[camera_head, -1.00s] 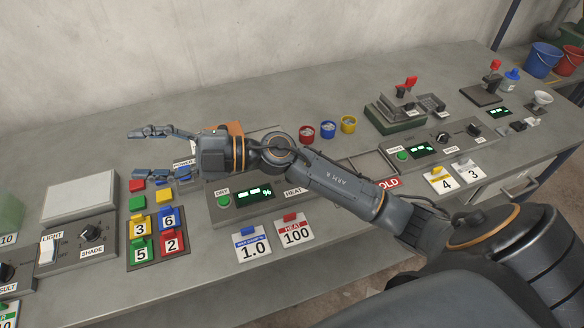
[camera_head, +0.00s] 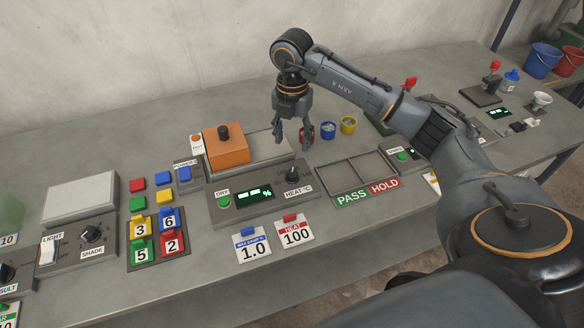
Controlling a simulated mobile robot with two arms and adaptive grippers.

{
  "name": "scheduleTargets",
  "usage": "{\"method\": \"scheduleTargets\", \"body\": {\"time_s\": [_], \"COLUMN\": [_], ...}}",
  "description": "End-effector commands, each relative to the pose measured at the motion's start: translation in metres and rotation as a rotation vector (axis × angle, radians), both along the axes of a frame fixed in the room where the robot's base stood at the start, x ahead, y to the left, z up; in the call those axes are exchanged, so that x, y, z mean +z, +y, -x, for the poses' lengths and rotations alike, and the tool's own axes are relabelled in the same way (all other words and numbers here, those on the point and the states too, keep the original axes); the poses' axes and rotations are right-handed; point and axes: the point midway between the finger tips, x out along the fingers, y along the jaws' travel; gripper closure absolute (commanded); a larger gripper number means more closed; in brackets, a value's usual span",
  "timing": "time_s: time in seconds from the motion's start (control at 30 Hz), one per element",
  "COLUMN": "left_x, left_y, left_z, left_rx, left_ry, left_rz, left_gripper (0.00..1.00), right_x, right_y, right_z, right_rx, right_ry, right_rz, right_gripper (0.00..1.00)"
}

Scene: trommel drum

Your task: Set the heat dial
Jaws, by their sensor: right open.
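The heat dial (camera_head: 292,175) is a black knob on a grey panel, with a "HEAT °C" label below it. The green DRY button (camera_head: 224,201) and a lit green display (camera_head: 254,194) sit to its left on the same panel. A red-topped card (camera_head: 295,233) reading "HEAT 100" lies in front of the panel. My right gripper (camera_head: 293,144) points down with its fingers apart, above and behind the dial. It does not touch the dial. One finger overlaps the red cup in the picture. My left gripper is not in view.
An orange block with a black knob (camera_head: 226,148) stands behind the panel. The red cup (camera_head: 309,133), blue cup (camera_head: 328,130) and yellow cup (camera_head: 348,125) stand behind. A PASS/HOLD tray (camera_head: 352,181) lies to the right. Colored tiles (camera_head: 157,231) lie left of the panel.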

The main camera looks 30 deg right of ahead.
Motion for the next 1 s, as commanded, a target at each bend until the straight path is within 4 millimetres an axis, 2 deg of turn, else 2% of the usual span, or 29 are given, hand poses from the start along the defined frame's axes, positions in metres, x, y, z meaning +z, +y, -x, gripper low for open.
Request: {"method": "scheduleTargets", "body": {"time_s": [0.3, 0.5, 0.7, 1.0], "left_x": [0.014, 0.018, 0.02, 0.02], "left_y": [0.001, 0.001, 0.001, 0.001], "left_z": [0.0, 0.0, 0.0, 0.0], "left_rx": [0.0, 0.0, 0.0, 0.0], "left_ry": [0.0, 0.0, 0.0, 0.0], "left_rz": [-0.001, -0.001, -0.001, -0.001], "left_gripper": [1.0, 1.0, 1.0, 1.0], "right_x": [-0.068, -0.101, -0.115, -0.117], "right_y": [0.001, 0.002, 0.001, 0.001], "right_z": [0.002, 0.001, 0.0, 0.0], "right_rx": [0.002, 0.003, 0.004, 0.005], "right_ry": [0.005, 0.004, 0.0, 0.0], "right_rz": [-0.003, -0.004, -0.004, -0.004], "right_gripper": [0.46, 0.46, 0.46, 0.48]}}
